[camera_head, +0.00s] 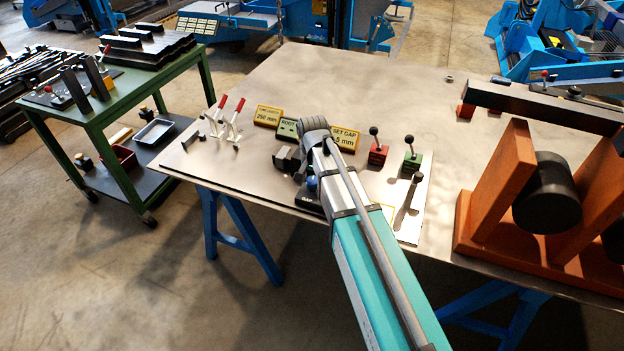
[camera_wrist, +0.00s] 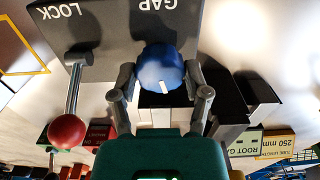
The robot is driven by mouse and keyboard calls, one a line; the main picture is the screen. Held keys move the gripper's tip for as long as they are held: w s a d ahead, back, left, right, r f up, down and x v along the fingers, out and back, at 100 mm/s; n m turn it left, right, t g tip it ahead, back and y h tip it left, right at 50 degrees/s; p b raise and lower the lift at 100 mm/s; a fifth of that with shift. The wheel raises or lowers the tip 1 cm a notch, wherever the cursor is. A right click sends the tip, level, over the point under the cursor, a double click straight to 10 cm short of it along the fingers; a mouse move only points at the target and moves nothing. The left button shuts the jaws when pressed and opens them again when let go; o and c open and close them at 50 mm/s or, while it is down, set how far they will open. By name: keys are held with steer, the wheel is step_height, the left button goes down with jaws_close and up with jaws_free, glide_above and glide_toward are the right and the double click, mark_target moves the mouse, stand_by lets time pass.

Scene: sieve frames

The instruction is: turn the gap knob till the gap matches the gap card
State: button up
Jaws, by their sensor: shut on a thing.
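The blue gap knob (camera_wrist: 160,68) has a white mark on its rim, toward the bottom of the wrist view. It sits on a dark plate (camera_wrist: 110,28) labelled GAP and LOCK. My gripper (camera_wrist: 159,80) has one finger on each side of the knob and is shut on it. In the head view a bit of the blue knob (camera_head: 311,184) shows left of my arm. The yellow SET GAP card (camera_head: 345,138) stands behind; its first figure is hidden, leaving "5 mm". A green ROOT GAP sign (camera_head: 287,128) stands left of it; its value is unreadable.
A lock lever with a red ball (camera_wrist: 68,132) stands close beside my gripper. Red-handled clamps (camera_head: 233,115), a red lever box (camera_head: 378,155) and a green lever box (camera_head: 412,160) stand around. An orange stand (camera_head: 502,180) is at right. The rear table is clear.

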steer(key=shift+m, duration=1.3)
steer(key=o, duration=1.1)
steer(key=shift+n, duration=0.3)
